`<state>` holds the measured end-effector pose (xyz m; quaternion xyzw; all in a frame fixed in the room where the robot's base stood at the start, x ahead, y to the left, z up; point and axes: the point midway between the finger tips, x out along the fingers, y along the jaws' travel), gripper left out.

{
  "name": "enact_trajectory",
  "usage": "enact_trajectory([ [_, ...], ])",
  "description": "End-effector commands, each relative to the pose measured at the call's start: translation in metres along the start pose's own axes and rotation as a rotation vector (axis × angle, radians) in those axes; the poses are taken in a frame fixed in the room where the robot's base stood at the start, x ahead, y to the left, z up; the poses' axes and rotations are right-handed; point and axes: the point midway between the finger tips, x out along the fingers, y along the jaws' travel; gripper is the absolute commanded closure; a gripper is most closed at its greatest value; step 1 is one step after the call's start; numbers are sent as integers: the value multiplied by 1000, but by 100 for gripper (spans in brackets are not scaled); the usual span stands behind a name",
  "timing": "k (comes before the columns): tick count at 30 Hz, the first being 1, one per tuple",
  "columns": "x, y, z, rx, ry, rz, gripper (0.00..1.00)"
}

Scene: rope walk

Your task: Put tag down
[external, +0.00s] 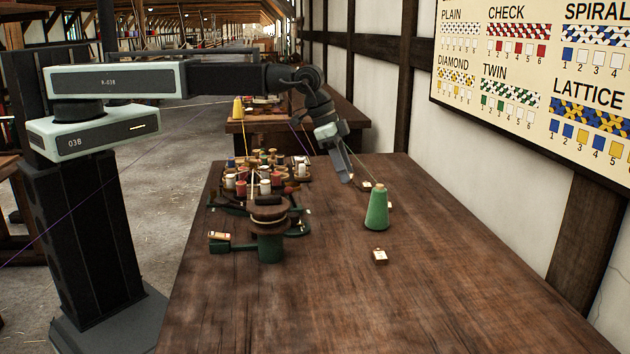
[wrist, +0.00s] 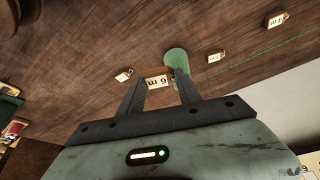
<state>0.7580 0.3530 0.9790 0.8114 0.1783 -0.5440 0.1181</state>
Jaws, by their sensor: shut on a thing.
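My gripper (wrist: 158,88) is shut on a small pale tag (wrist: 157,82) printed "6 m", which sits between its two dark fingers in the wrist view. In the external view my gripper (external: 346,176) points down near the far part of the brown table (external: 330,300), behind and left of a green cone of thread (external: 377,212). The cone (wrist: 176,58) shows just beyond the right finger in the wrist view. I cannot clearly make out the held tag in the external view, or whether it touches the table.
Other tags lie around the cone: one at left (wrist: 123,75), one at right (wrist: 215,57) and one farther right (wrist: 277,19). A dark green braiding stand (external: 269,240) and a cluster of spools (external: 262,178) stand left. The table's near right is clear.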

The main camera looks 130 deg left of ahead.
Motion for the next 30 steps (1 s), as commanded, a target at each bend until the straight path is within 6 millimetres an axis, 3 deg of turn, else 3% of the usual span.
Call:
enact_trajectory([
  [1,6,33,12,33,0,14,97],
  [6,8,135,47,137,1,56,97],
  [12,6,242,102,257,2,104,97],
  [15,3,284,129,307,2,125,97],
  [21,-5,340,171,381,3,156,97],
  [25,-7,353,181,398,4,163,97],
  [30,-4,355,183,399,4,164,97],
])
